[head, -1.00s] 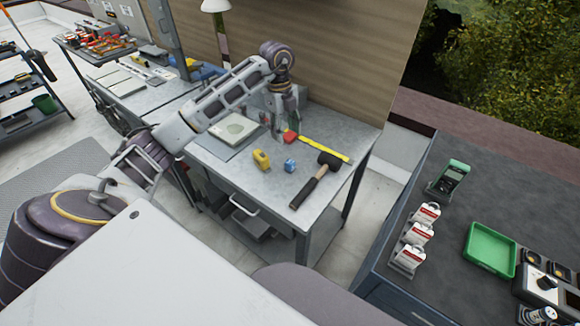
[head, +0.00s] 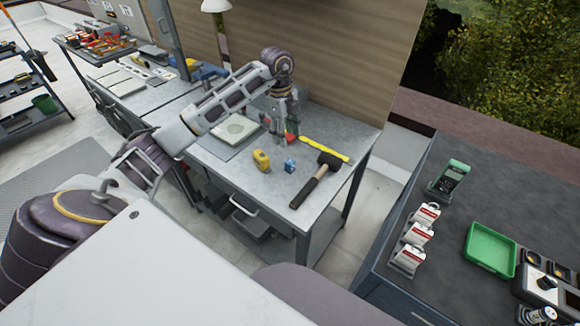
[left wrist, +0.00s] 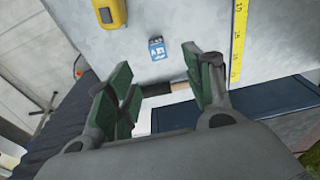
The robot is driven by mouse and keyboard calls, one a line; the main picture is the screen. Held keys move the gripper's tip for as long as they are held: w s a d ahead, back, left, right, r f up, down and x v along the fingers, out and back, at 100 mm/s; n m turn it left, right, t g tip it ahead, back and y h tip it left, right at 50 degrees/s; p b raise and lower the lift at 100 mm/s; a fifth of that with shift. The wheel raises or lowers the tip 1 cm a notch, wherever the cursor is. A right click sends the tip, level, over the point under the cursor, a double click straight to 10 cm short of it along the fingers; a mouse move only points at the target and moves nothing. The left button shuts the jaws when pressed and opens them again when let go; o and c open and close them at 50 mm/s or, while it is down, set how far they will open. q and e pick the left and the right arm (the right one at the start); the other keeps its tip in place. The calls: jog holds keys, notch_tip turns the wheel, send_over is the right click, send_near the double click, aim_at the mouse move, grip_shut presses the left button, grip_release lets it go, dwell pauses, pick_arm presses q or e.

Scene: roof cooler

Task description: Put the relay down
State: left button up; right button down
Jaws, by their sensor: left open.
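The relay, a small blue block (head: 290,165), rests on the grey workbench top (head: 258,192), between a yellow tool and a mallet. It also shows in the left wrist view (left wrist: 157,48), with a pale marked face, beyond the fingers and apart from them. My left gripper (head: 285,136) hangs over the bench, behind the relay in the head view. In the left wrist view its green-padded fingers (left wrist: 160,85) are spread, with nothing held between them. My right gripper is not in view.
A yellow tool (head: 261,160) stands left of the relay, and a black mallet (head: 311,187) lies right. A yellow tape (head: 325,150) extends behind them, near a red object partly hidden by my gripper. The front-left bench top is clear. A green tray (head: 489,249) sits on the right-hand counter.

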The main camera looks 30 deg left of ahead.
pick_arm(q)
send_over(290, 162)
jog(key=a, duration=0.1)
jog(key=f, duration=0.6)
jog(key=shift+w+f, duration=0.15)
jog(key=shift+w, duration=0.1)
jog(key=shift+f, duration=0.4)
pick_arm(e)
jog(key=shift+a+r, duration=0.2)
pick_arm(q)
jog(key=shift+f, duration=0.1)
jog(key=shift+s+d+f+p, duration=0.1)
jog(key=shift+d+f+p, duration=0.15)
jog(key=shift+f, duration=0.25)
jog(key=f, duration=0.2)
jog(key=shift+s+d+f+p, duration=0.15)
jog(key=shift+d+f+p, duration=0.05)
jog(key=shift+f+p, duration=0.1)
jog(key=shift+f, duration=0.65)
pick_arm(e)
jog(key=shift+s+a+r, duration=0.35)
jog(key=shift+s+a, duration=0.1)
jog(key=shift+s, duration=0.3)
